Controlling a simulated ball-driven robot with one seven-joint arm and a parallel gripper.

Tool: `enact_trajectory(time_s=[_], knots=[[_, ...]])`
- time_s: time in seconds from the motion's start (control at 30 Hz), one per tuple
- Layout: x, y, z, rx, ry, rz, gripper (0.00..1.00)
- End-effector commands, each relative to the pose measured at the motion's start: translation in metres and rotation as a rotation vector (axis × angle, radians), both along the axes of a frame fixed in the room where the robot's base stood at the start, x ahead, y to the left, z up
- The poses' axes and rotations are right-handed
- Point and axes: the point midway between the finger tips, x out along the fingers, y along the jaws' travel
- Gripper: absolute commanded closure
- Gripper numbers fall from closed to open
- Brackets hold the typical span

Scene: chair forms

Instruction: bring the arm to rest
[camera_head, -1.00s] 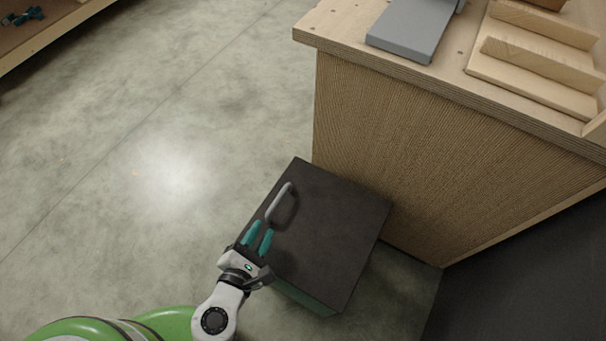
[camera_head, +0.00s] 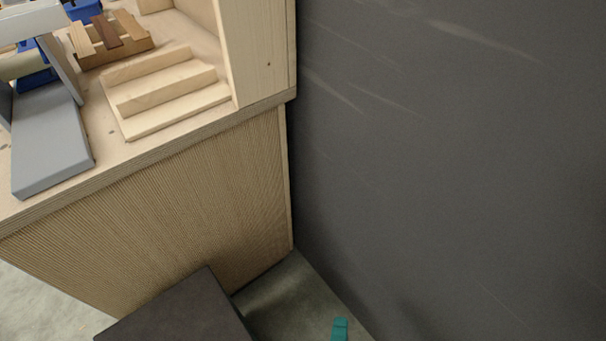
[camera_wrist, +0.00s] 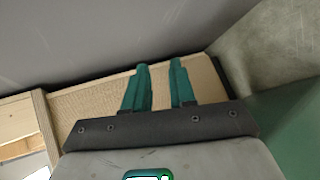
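My gripper (camera_wrist: 160,68) shows in the wrist view with its two teal fingers apart and nothing between them. A ribbed wooden panel lies behind the fingertips. In the head view only a teal finger of my gripper (camera_head: 340,329) shows at the bottom edge, over the floor right of the dark box. The rest of the gripper and my arm are out of that view.
A dark box (camera_head: 180,312) stands against the wooden workbench's ribbed side (camera_head: 170,225). A dark wall (camera_head: 450,150) closes off the right. A grey slab (camera_head: 52,140) and wooden steps (camera_head: 165,92) rest on the bench. Floor (camera_head: 290,300) shows between box and wall.

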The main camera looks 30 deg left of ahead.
Motion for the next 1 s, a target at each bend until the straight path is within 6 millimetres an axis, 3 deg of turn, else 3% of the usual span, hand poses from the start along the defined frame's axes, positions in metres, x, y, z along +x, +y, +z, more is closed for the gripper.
enact_trajectory(time_s=[0.03,0.17,0.3,0.4,0.53,0.73,0.8,1.0], knots=[[0.014,-0.035,-0.001,0.054,0.054,-0.145,0.75],[0.028,-0.124,-0.009,0.224,0.214,-0.535,0.75],[0.007,-0.215,-0.020,0.453,0.402,-0.992,0.75],[-0.020,-0.256,-0.024,0.607,0.523,-1.265,0.75],[-0.055,-0.284,-0.022,0.767,0.653,-1.527,0.75],[-0.104,-0.302,-0.010,0.955,0.828,-1.827,0.75],[-0.101,-0.299,0.011,0.939,0.824,-1.806,0.75],[-0.100,-0.298,0.049,0.934,0.823,-1.800,0.75]])
